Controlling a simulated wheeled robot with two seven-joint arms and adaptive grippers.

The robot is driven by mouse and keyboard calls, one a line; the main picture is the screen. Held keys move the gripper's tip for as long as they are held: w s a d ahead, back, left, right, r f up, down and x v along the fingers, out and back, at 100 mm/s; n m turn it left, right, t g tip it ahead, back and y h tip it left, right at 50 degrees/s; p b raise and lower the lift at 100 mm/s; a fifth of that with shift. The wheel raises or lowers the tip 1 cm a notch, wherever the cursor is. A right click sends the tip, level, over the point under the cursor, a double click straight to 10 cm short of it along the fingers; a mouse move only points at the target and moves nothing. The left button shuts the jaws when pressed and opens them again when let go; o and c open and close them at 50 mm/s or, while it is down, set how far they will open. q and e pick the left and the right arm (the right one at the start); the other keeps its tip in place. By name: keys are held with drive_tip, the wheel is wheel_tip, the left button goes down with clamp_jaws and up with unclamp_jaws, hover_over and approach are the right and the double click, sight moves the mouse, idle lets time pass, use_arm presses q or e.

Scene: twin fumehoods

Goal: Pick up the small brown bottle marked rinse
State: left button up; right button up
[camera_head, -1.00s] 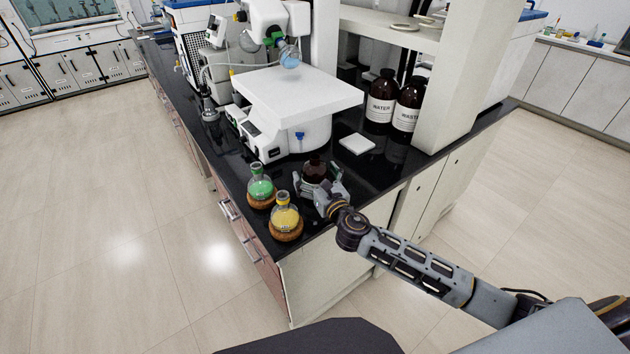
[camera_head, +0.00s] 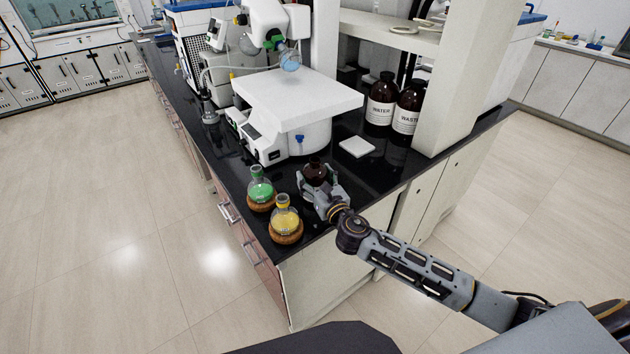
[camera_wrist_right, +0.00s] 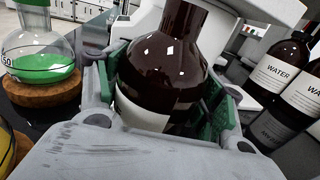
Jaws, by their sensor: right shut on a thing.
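The small brown bottle (camera_head: 315,172) stands upright on the black bench top near its front end. My right gripper (camera_head: 316,184) is shut on it, with a finger on either side. In the right wrist view the brown bottle (camera_wrist_right: 165,65) fills the middle, between the green-padded fingers of the gripper (camera_wrist_right: 160,95). Its pale label shows only in part, and its wording is hidden. I cannot tell any gap between the bottle and the bench. My left gripper is not in view.
A green-liquid flask (camera_head: 261,186) and a yellow-liquid flask (camera_head: 285,215) stand on cork rings left of the bottle. Large brown bottles marked WATER (camera_head: 381,100) and WASTE (camera_head: 408,108) stand behind, by a shelf post. A white apparatus (camera_head: 298,100) and white pad (camera_head: 357,146) are behind too.

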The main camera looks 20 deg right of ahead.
sight(315, 159)
drive_tip(key=shift+r, duration=0.9)
wheel_tip(315, 159, up, 7)
drive_tip(key=shift+r+p, duration=0.2)
drive_tip(key=shift+p, duration=0.7)
drive_tip(key=shift+r, duration=0.45)
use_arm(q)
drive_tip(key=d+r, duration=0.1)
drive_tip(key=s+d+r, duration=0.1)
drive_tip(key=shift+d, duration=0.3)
use_arm(e)
drive_tip(key=shift+r, duration=0.1)
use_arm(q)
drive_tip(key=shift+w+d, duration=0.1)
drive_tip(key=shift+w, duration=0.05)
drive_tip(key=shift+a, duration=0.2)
